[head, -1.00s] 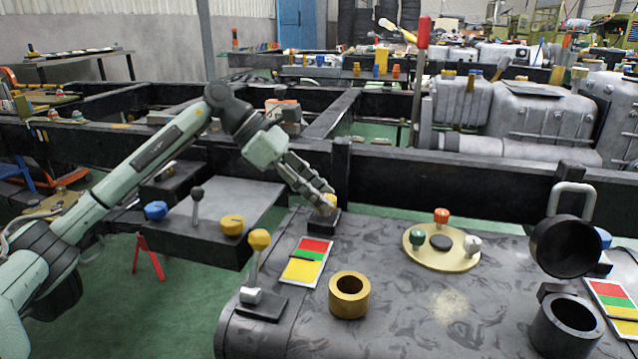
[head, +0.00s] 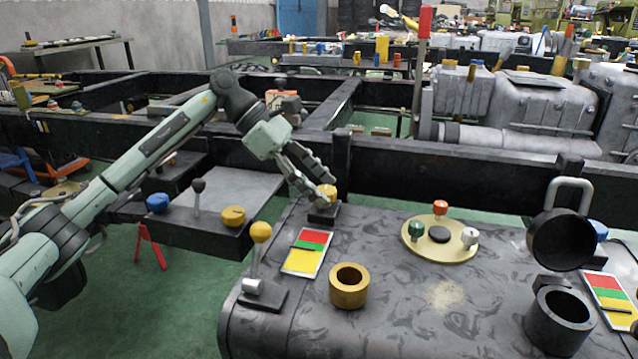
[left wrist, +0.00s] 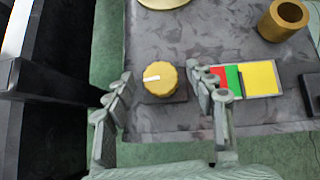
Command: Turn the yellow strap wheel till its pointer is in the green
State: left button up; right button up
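The yellow strap wheel (left wrist: 160,82) sits on a small dark square base (left wrist: 168,98) at the dark tank's edge. A white pointer mark on its top points left in the left wrist view, away from the colour card. In the head view the wheel (head: 328,190) is partly hidden by my left gripper (head: 322,196). My left gripper (left wrist: 164,100) is open, one finger on each side of the wheel; contact cannot be told. The card (left wrist: 245,80) with red, green and yellow fields lies right of the wheel, red nearest. My right gripper is out of view.
A yellow-knobbed lever (head: 259,250) and a brass ring (head: 349,286) stand near the card. A brass plate (head: 440,240) with coloured knobs lies to the right. A dark side shelf (head: 240,190) carries another yellow knob (head: 233,216). A frame post (head: 340,165) rises close behind the wheel.

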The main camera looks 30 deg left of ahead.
pick_arm(q)
jog(key=v, duration=1.2)
dwell(0.4)
